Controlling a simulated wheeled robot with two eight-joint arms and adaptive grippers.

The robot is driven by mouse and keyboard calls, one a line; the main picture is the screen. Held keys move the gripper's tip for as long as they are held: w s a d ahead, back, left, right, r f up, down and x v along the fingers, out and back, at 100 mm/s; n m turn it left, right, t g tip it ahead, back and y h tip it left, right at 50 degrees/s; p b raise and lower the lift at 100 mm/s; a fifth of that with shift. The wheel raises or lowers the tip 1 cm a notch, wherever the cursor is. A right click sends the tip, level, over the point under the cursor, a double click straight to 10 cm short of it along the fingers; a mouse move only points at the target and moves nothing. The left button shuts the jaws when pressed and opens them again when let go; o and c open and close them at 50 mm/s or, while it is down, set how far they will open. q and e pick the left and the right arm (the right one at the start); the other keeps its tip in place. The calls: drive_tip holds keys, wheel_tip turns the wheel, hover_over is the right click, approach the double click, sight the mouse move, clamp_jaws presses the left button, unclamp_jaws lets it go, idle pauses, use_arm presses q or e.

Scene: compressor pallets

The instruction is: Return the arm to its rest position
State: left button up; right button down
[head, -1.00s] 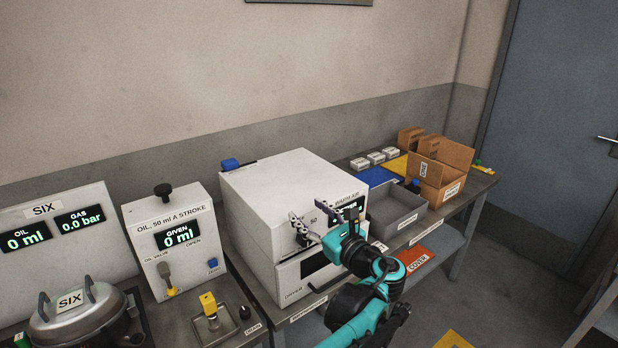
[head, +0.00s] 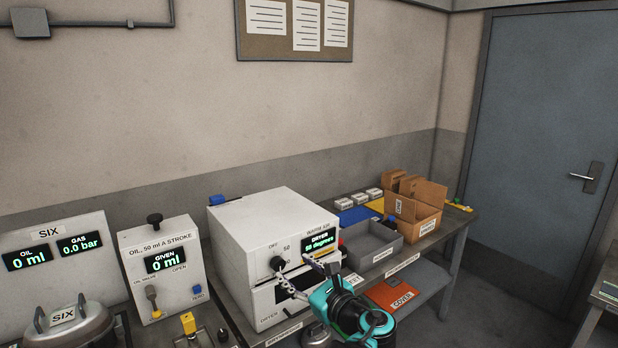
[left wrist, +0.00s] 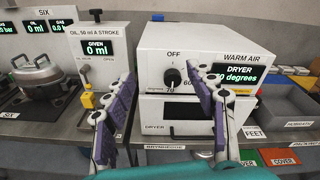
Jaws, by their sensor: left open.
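My left gripper (head: 298,276) is in front of the white dryer (head: 262,208), its teal wrist coming up from the bottom of the head view. Its two fingers are apart with nothing between them. In the left wrist view the open fingers (left wrist: 158,105) stand either side of the dryer's front (left wrist: 190,60). The dryer's black knob (head: 278,263) is just beyond the fingertips; in the left wrist view it shows clear of both fingers. The green dryer display reads "DRYER" and a degrees value, partly covered by a finger in the left wrist view. My right gripper is not in view.
Left of the dryer stand the oil unit (head: 163,268), reading 0 ml, and a lidded pot (head: 68,328) marked SIX. To the right are a grey bin (head: 372,243), a cardboard box (head: 415,208) and, on the lower shelf, an orange COVER mat (head: 392,295). Floor near the door is free.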

use_arm(q)
drive_tip(key=s+a+f+n+g+h, duration=0.2)
drive_tip(key=s+a+f+n+g, duration=0.1)
drive_tip(key=s+a+f+n, duration=0.35)
drive_tip(key=s+a+f+n+g+h, duration=0.2)
drive_tip(key=s+a+f+n+g, duration=0.1)
drive_tip(key=s+a+n, duration=0.5)
drive_tip(key=s+f+n+h, duration=0.6)
drive_tip(key=s+f+n, duration=0.2)
drive_tip(key=s+n, duration=0.3)
drive_tip(key=shift+s+a+f+g, duration=0.15)
drive_tip(key=shift+s+a+g, duration=0.15)
drive_tip(key=shift+s, duration=0.5)
